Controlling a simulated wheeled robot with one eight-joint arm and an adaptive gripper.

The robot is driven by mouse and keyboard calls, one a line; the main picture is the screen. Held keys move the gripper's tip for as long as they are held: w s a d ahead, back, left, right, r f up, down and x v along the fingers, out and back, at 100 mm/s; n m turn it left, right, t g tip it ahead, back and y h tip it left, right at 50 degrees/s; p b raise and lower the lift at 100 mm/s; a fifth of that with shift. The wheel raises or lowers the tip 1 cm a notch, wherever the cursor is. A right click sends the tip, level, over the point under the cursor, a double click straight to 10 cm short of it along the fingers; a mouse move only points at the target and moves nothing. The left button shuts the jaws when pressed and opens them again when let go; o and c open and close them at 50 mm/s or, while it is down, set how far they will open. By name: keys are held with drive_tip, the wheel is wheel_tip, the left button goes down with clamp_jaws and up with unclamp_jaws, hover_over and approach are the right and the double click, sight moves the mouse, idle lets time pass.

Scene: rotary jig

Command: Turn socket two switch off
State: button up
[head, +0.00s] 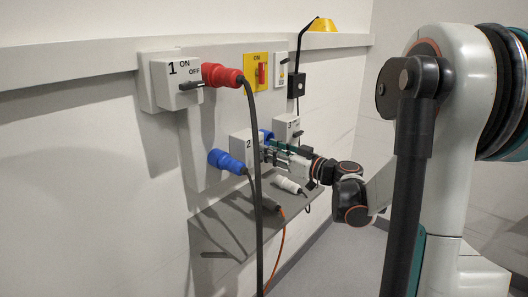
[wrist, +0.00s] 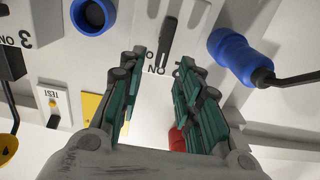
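Socket two (head: 239,146) is a grey box marked 2 on the wall panel, with a blue plug (head: 226,161) at its lower left. My gripper (head: 272,152) is at the right side of this box and hides its switch in the head view. In the wrist view, which is upside down, the black switch lever (wrist: 169,38) stands just ahead of my open gripper (wrist: 160,66), roughly between the green finger pads. ON lettering shows beside the lever, partly covered by the fingers. I cannot tell whether either finger touches it. The blue plug (wrist: 238,55) is to the right there.
Socket one (head: 175,82) holds a red plug (head: 221,76), whose black cable hangs in front of the panel. Socket three (head: 287,128) is close behind my gripper. A grey shelf (head: 235,227) juts out below. A red switch on a yellow plate (head: 256,72) is above.

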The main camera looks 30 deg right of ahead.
drive_tip(key=x, duration=0.3)
drive_tip(key=shift+w+a, duration=0.1)
drive_tip(key=shift+w, duration=0.1)
clamp_jaws()
